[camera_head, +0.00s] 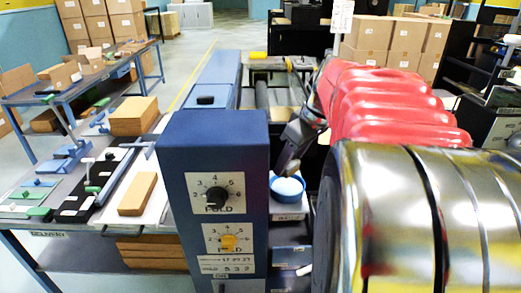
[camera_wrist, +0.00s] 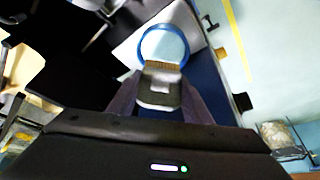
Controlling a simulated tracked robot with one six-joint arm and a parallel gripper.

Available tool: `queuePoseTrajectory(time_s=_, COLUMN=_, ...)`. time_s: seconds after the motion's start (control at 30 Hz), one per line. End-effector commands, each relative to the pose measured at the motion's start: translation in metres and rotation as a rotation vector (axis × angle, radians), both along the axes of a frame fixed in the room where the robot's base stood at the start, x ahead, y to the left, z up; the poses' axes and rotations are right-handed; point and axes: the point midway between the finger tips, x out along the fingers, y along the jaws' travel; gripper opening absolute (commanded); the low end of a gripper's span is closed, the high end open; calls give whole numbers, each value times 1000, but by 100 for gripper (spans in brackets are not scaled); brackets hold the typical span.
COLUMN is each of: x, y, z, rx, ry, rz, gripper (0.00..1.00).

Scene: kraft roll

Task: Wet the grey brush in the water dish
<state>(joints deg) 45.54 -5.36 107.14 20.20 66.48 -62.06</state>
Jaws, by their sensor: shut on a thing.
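The water dish (camera_head: 287,188) is round with a blue rim and pale inside. It stands on a narrow ledge right of the blue machine housing. It also shows at the top of the wrist view (camera_wrist: 163,42). My gripper (camera_wrist: 158,98) is shut on the grey brush (camera_wrist: 158,92), which has a grey body and a row of brown bristles. The bristles point at the dish and overlap its near edge in the wrist view. I cannot tell whether they touch the water. In the head view my gripper (camera_head: 283,165) is just above the dish, and the brush is hidden.
The blue housing (camera_head: 212,150) with dials stands close left of the dish. A workbench (camera_head: 40,255) with cardboard stacks and tools is further left. Dark rollers (camera_head: 275,98) lie behind my gripper. Stacked cartons (camera_head: 395,45) stand at the back.

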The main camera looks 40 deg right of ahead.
Motion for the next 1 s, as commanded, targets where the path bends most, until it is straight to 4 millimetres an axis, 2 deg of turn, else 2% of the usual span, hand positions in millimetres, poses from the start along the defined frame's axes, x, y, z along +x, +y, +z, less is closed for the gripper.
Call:
queuePoseTrajectory(time_s=0.27, x=0, y=1, z=-8, rx=2, ry=0, rz=1, gripper=27)
queuePoseTrajectory(time_s=0.8, x=1, y=2, z=-51, rx=2, ry=1, rz=5, gripper=27)
queuePoseTrajectory(time_s=1.0, x=1, y=2, z=-60, rx=1, ry=2, rz=6, gripper=27)
